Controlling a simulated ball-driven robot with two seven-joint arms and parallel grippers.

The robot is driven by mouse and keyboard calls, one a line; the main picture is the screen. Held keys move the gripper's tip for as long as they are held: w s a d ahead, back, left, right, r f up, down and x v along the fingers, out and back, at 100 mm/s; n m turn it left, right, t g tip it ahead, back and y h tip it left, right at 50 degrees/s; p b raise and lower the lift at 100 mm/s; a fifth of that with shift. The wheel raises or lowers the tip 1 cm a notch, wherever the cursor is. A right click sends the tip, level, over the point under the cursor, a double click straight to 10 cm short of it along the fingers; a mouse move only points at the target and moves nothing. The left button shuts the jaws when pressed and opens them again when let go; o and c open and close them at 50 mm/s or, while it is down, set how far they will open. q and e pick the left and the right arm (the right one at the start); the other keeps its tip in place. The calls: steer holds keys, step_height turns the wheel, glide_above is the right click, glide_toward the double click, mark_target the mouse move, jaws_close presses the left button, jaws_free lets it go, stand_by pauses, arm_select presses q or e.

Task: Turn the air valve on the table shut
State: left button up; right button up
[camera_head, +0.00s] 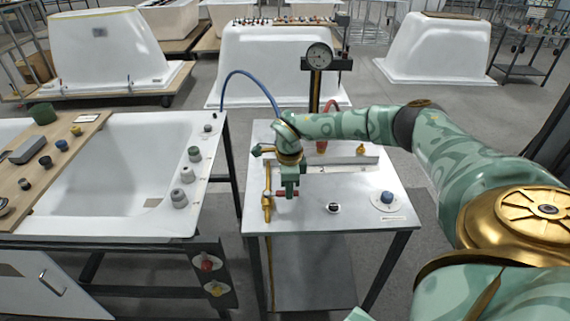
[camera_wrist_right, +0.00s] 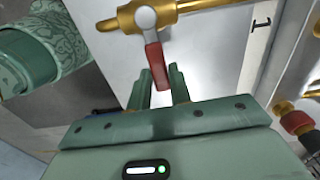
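The air valve is a brass pipe fitting (camera_head: 267,205) at the left side of the small white table, with a lever that has a red grip (camera_wrist_right: 155,65). In the right wrist view the lever sits on a round silver pivot (camera_wrist_right: 145,18) and points across the brass pipe (camera_wrist_right: 190,7). My right gripper (camera_head: 290,192) is over the table beside the valve. In the wrist view its two green fingers (camera_wrist_right: 162,82) are apart, with the end of the red grip between them. I cannot tell whether they touch it. My left gripper is not in view.
A pressure gauge (camera_head: 319,56) stands on a post behind the table (camera_head: 350,225). A blue hose (camera_head: 245,74) arches at the back left. A blue knob (camera_head: 387,197) and a small black-and-white part (camera_head: 333,208) are on the tabletop. A white bathtub shell (camera_head: 110,165) stands at left.

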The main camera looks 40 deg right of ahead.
steer(key=o, duration=0.3)
step_height(320, 180, up, 16)
steer(key=p, duration=0.4)
steer(key=shift+r, duration=0.15)
